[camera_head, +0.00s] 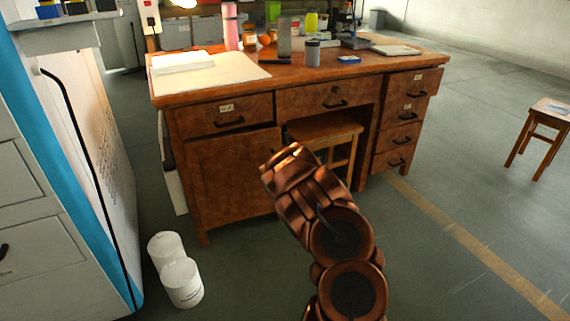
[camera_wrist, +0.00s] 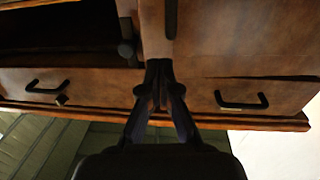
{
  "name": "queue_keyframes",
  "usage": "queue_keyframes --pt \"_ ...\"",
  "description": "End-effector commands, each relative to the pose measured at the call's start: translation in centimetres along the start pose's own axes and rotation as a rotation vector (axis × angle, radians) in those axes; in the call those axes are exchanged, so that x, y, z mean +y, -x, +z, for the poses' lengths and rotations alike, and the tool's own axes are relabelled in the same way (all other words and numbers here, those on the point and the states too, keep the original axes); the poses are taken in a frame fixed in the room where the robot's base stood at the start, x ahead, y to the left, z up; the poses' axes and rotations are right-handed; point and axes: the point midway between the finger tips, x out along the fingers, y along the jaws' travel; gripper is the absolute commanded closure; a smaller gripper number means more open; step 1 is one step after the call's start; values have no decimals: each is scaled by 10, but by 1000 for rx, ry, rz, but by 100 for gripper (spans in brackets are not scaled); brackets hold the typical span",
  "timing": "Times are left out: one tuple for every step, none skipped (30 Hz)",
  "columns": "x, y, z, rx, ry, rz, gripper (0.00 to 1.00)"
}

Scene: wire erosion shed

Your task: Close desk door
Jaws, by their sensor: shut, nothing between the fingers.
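The brown wooden desk (camera_head: 350,85) stands ahead in the head view. Its door (camera_head: 235,180) is the lower left panel below a drawer. It looks flush or nearly so; a small gap is hard to judge. The wrist view is upside down and shows the door (camera_wrist: 250,40) at upper right, with a dark handle (camera_wrist: 171,18) near its edge and a dark line along its border with the drawer. My gripper (camera_wrist: 158,65) is shut and empty, its tips close to the door's handle-side edge. Contact cannot be told. My arm hides the gripper in the head view.
A wooden stool (camera_head: 325,130) sits in the desk's kneehole, right of the door. Two white containers (camera_head: 182,282) stand on the floor at lower left, near a white cabinet (camera_head: 90,150). Floor is open at right, before another stool (camera_head: 545,125).

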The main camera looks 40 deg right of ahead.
Motion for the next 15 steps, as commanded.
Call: queue_keyframes --pt "0 -5 1 3 0 -1 100" --pt "0 -8 1 3 -1 0 100" --pt "1 -12 1 3 -1 0 100" --pt "1 -14 1 2 -1 1 100" --pt "1 -17 2 2 -1 1 100" --pt "1 -20 2 2 -1 0 100" --pt "0 -22 2 2 -1 0 100" --pt "0 -25 2 2 -1 0 100" --pt "1 -28 2 2 -1 0 100" --pt "0 -31 2 2 0 0 100" --pt "0 -34 2 2 0 0 100" --pt "0 -37 2 1 0 -1 100" --pt "0 -39 2 1 0 -1 100" --pt "0 -41 2 2 0 0 100" --pt "0 -44 2 2 0 0 100"
